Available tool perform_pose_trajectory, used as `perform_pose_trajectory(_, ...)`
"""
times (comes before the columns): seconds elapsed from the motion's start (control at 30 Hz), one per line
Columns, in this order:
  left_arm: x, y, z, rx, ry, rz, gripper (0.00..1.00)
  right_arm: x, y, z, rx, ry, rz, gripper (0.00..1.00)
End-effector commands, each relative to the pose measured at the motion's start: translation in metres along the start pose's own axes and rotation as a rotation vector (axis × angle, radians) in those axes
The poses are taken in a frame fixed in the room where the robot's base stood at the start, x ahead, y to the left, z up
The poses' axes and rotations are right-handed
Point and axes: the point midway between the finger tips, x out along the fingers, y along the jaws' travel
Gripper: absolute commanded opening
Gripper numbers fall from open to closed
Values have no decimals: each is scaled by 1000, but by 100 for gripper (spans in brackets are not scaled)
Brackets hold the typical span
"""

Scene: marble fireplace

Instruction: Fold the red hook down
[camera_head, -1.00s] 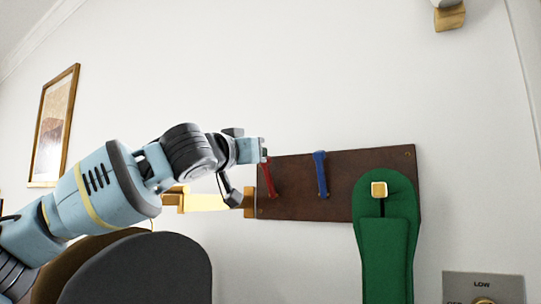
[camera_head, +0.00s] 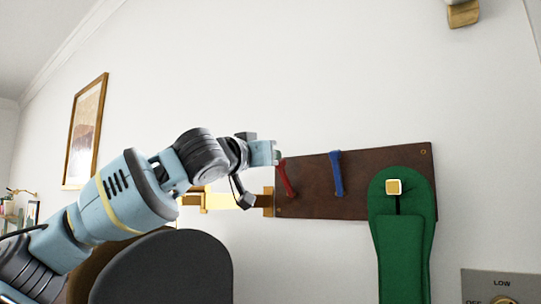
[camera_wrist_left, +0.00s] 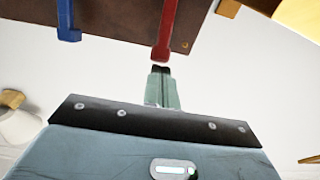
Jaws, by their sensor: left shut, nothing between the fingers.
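The red hook (camera_head: 288,180) is a slim bar near the left end of a dark brown board (camera_head: 312,204) on the wall. It stands up from its lower end, its top leaning left. My left gripper (camera_head: 278,152) is shut and empty, its tips at the red hook's upper end in the head view. In the left wrist view the closed fingertips (camera_wrist_left: 160,70) are just below the end of the red hook (camera_wrist_left: 167,30), with barely a gap visible; I cannot tell whether they touch. My right gripper is not in view.
A blue hook (camera_head: 337,174) stands upright to the right of the red one. A green hanging item (camera_head: 403,240) covers the board's right part at a gold square peg (camera_head: 394,187). A gold bracket (camera_head: 222,201) is left of the board.

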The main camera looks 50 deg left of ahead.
Motion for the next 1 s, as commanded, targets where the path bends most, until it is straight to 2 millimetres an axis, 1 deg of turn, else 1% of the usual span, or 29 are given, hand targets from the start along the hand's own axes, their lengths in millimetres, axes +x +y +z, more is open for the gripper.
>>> perform_pose_trajectory(0.03,2,-2,5,-1,-11,-5,0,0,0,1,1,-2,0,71)
perform_pose_trajectory(0.77,3,-2,6,-2,-14,-6,0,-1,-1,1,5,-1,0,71)
perform_pose_trajectory(1.0,2,-5,4,-2,-13,-6,0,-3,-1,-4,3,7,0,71)
